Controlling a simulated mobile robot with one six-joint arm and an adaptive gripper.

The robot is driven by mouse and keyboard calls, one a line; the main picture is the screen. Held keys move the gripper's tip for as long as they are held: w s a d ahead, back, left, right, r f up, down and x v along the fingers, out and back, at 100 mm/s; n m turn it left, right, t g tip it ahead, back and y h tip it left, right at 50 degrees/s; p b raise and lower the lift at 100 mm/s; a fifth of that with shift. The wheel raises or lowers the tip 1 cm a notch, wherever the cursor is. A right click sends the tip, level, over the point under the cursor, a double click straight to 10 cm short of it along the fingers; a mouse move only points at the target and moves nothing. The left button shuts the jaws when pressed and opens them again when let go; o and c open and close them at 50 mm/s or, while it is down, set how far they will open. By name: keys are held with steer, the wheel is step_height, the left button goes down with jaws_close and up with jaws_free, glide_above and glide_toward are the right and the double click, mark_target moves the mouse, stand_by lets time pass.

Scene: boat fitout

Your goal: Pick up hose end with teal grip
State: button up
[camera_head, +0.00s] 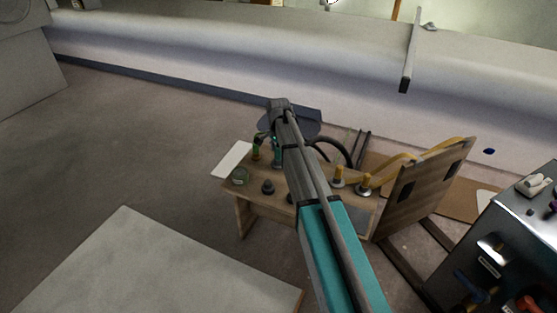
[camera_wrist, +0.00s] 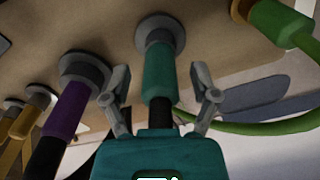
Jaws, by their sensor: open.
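The hose end with teal grip (camera_wrist: 160,72) sits upright in the wrist view, its grey collar against the wooden board and its black hose running down behind my gripper's palm. In the head view a little of the teal grip (camera_head: 277,150) shows beside my arm. My gripper (camera_wrist: 162,90) is open, with one finger to the left and one to the right of the teal grip. Gaps show between both fingers and the grip. In the head view my arm hides most of the gripper.
A purple-grip hose end (camera_wrist: 66,112) is close left of my gripper, with yellow ones (camera_wrist: 27,120) beyond. A green-grip hose end (camera_wrist: 280,22) is at the right, its green hose curving behind the right finger. The wooden bench (camera_head: 245,215) stands near the white hull (camera_head: 220,65).

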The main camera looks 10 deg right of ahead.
steer(key=shift+c, duration=0.2)
stand_by(0.4)
jaws_close()
